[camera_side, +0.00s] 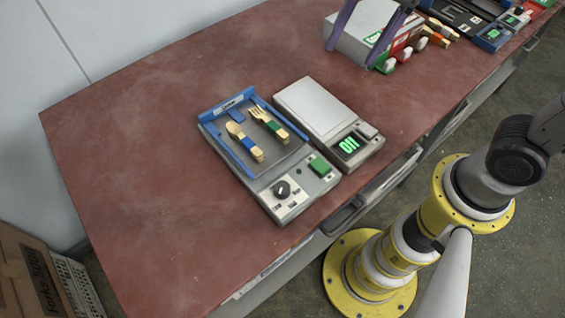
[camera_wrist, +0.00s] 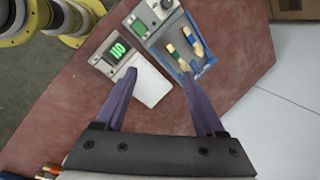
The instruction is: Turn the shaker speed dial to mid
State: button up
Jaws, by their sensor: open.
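The shaker (camera_side: 300,180) is a grey box with a blue-edged tray (camera_side: 213,133) on the table's left part. Its black speed dial (camera_side: 282,189) sits on the front panel among small white labels. The dial also shows at the top edge of the wrist view (camera_wrist: 167,4). Its pointer setting is too small to tell. My gripper (camera_wrist: 158,74) is open and empty, with purple fingers apart. In the side view my gripper (camera_side: 351,57) hangs at the far top, well away from the dial.
A scale (camera_side: 312,105) with a lit green display stands right beside the shaker. A white box (camera_side: 366,28), banded utensils (camera_side: 435,37) and other devices are at the far end. The left table is clear.

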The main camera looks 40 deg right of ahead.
jog(key=w+a+f+g, duration=0.3)
jog(key=a+f, duration=0.3)
jog(key=a, duration=0.2)
jog(key=g, duration=0.2)
send_near(282, 186)
jog(key=x, duration=0.9)
jog(key=shift+f, duration=0.1)
grip_shut()
